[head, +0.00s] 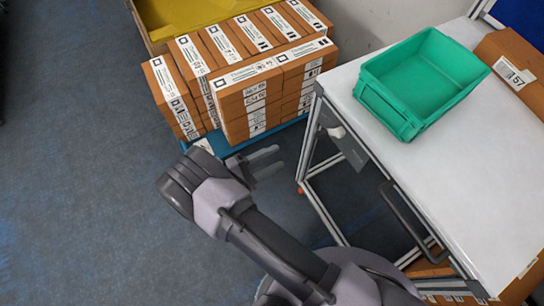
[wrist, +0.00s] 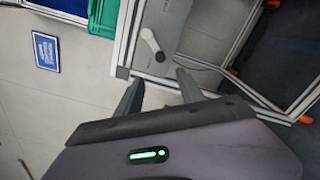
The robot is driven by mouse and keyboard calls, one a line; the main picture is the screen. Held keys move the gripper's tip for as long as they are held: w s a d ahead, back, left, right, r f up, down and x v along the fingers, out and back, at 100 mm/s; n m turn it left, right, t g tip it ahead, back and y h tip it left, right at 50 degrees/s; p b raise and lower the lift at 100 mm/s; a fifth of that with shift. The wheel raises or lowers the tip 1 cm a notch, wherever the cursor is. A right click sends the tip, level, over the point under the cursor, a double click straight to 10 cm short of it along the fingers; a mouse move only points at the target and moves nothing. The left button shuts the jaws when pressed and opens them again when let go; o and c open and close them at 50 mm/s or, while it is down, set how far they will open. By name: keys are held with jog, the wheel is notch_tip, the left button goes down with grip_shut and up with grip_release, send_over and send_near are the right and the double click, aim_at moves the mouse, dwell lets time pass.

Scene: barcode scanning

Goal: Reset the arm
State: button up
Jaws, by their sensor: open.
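My gripper (head: 265,163) is open and empty in the middle of the head view, held over the floor between the stacked boxes and the white table. Its two fingers are spread apart. In the wrist view my gripper (wrist: 160,90) also shows with its fingers apart and nothing between them. My arm reaches up from the bottom of the head view.
Brown labelled boxes (head: 250,95) are stacked on a blue base (head: 228,147). A white table (head: 450,160) at right holds a green bin (head: 425,75) and a brown box (head: 515,75). A scanner-like device (head: 336,131) hangs at the table's side. Open floor (head: 80,190) lies at left.

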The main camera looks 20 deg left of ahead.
dwell(0.4)
jog(key=w+d+r+m+g, duration=0.2)
jog(key=d+r+m+g, duration=0.2)
jog(key=d+r+g, duration=0.4)
jog(key=w+d+r+m+g, duration=0.2)
jog(key=d+r+m+g, duration=0.25)
jog(key=d+r, duration=0.35)
jog(key=s+d+r+m+t+y, duration=0.2)
jog(key=s+d+r+m+y, duration=0.2)
jog(key=s+r+m+y, duration=0.2)
jog(key=s+d+r+m+t+y, duration=0.2)
jog(key=s+d+r+m+y, duration=0.3)
jog(key=r, duration=0.6)
jog(key=shift+s+d+m+y, duration=0.2)
jog(key=shift+s+m+y, duration=0.55)
jog(key=shift+s+y, duration=0.3)
